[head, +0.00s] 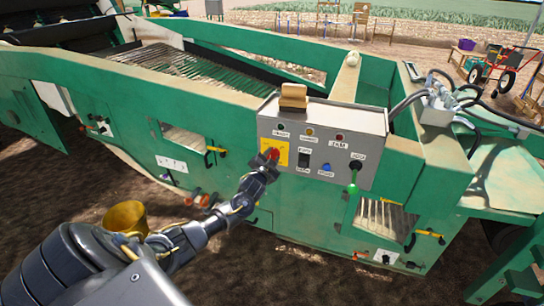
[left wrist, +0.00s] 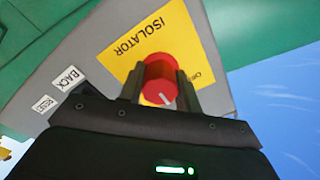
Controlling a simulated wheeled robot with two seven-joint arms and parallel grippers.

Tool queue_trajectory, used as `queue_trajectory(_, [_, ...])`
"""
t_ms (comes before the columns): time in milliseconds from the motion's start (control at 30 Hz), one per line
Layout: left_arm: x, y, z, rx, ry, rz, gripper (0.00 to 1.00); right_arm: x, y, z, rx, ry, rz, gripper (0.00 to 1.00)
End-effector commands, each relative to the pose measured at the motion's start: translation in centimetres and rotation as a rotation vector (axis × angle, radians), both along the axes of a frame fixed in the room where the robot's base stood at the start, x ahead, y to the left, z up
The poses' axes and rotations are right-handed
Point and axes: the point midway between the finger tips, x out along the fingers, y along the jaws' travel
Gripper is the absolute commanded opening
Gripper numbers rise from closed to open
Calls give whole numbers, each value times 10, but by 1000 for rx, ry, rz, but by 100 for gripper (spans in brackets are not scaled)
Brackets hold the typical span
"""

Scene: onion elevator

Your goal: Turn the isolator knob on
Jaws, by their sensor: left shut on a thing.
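The isolator knob (left wrist: 160,80) is red with a white pointer line and sits on a yellow plate (left wrist: 130,55) lettered ISOLATOR. In the left wrist view the plate's small lettering by the knob is partly covered. In the head view the knob (head: 272,153) is at the left end of the grey control box (head: 335,120). My left gripper (left wrist: 160,92) has a finger on each side of the knob and is shut on it. It also shows in the head view (head: 268,163), reaching up to the plate. My right gripper is not in view.
The control box also carries a black rocker switch (head: 304,161), a blue button (head: 326,169) and a green-tipped part (head: 352,189). A wooden block (head: 293,97) lies on top. A yellow bucket (head: 126,217) stands on the soil at lower left.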

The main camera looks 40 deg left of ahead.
Motion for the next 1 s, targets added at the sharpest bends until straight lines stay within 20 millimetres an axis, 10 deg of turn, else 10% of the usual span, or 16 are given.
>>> queue_trajectory(1000, [0,-1,0,718,250,-2,11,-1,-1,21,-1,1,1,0])
